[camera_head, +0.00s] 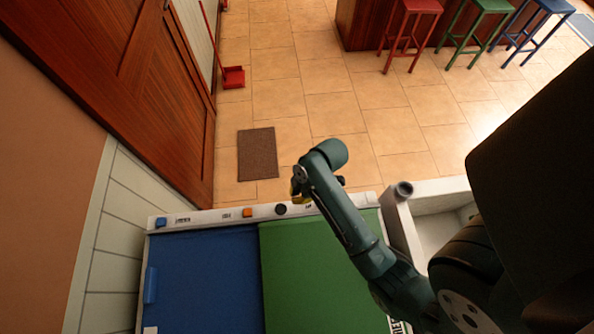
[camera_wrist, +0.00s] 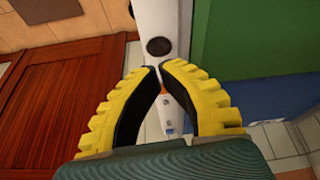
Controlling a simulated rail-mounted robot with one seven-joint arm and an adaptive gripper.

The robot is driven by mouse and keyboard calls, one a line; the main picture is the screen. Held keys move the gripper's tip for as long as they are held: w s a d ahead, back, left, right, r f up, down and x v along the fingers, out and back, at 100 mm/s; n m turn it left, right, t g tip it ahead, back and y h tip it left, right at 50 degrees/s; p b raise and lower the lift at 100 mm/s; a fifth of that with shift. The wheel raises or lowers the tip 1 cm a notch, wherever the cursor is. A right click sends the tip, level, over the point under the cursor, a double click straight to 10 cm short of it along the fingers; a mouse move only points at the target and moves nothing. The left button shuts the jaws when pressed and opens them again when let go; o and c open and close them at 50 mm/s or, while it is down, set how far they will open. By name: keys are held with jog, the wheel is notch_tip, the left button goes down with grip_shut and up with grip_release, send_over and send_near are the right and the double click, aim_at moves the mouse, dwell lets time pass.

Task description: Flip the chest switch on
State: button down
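The chest has a blue lid part (camera_head: 205,275) and a green lid part (camera_head: 310,275), with a white front strip (camera_head: 205,216). The strip carries a blue square piece (camera_head: 160,222), an orange square piece (camera_head: 248,212) and a black round knob (camera_head: 281,210). I cannot tell which one is the switch or its state. My gripper (camera_head: 298,193) hangs just beyond the strip, near the black knob. In the wrist view its yellow fingers (camera_wrist: 160,67) come together at the tips, with nothing held. The black knob (camera_wrist: 158,46) shows beyond the tips; the orange piece (camera_wrist: 165,87) is partly hidden between the fingers.
A wooden door (camera_head: 150,80) stands on the left. A white basin (camera_head: 440,225) is right of the chest. A brown mat (camera_head: 257,154) and a red dustpan (camera_head: 233,77) lie on the tiled floor. Several stools (camera_head: 410,30) stand far off. The floor beyond the chest is mostly clear.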

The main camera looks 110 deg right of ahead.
jog(key=r+m+p, duration=0.1)
jog(key=r+m, duration=0.1)
send_over(309, 204)
jog(key=shift+s+f, duration=0.1)
jog(key=shift+f, duration=0.2)
jog(key=b+x, duration=0.1)
jog(key=x, duration=0.9)
jog(key=shift+s+d, duration=0.1)
jog(key=shift+d, duration=0.1)
jog(key=s, duration=0.3)
jog(key=shift+s+a, duration=0.25)
jog(key=shift+a, duration=0.1)
jog(key=shift+s+a, duration=0.1)
jog(key=shift+s, duration=0.1)
jog(key=shift+s+p, duration=0.1)
jog(key=shift+p, duration=0.2)
